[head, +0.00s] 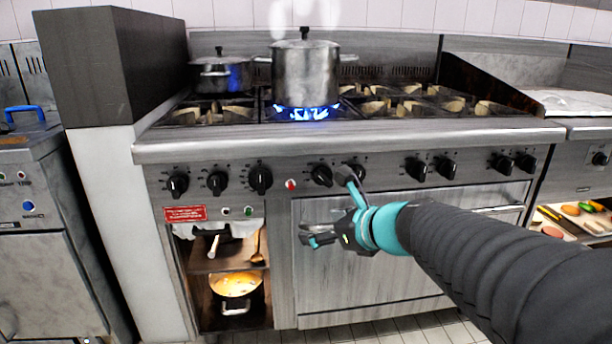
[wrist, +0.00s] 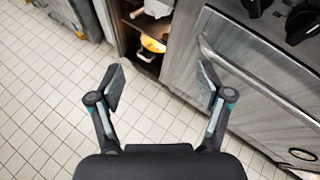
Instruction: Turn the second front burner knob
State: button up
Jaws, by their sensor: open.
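The second front burner knob (head: 217,182) is black and round, on the stove's front panel in the head view, second from the left in the row. Several like knobs share the row, among them the leftmost knob (head: 177,184) and the third knob (head: 260,179). My gripper (head: 328,208) is in front of the oven door, to the right of the second knob and apart from it. In the wrist view my gripper (wrist: 160,88) is open with nothing between its fingers. Part of the knob row behind my gripper is hidden.
A steaming steel pot (head: 305,75) stands over a lit blue flame. A smaller lidded pot (head: 222,74) is behind it to the left. The oven handle (wrist: 255,78) juts out near my right finger. Tiled floor (wrist: 45,110) is clear below.

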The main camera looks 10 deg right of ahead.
aim_at(326, 181)
jog(key=w+d+r+m+t+h, duration=0.25)
jog(key=w+d+m, duration=0.6)
jog(key=m, duration=0.55)
jog(key=shift+t, duration=0.45)
jog(key=x, duration=1.3)
jog(key=shift+w+a+r, duration=0.2)
jog(key=shift+w+a, duration=0.2)
jog(key=shift+a, duration=0.05)
jog(key=c, duration=1.1)
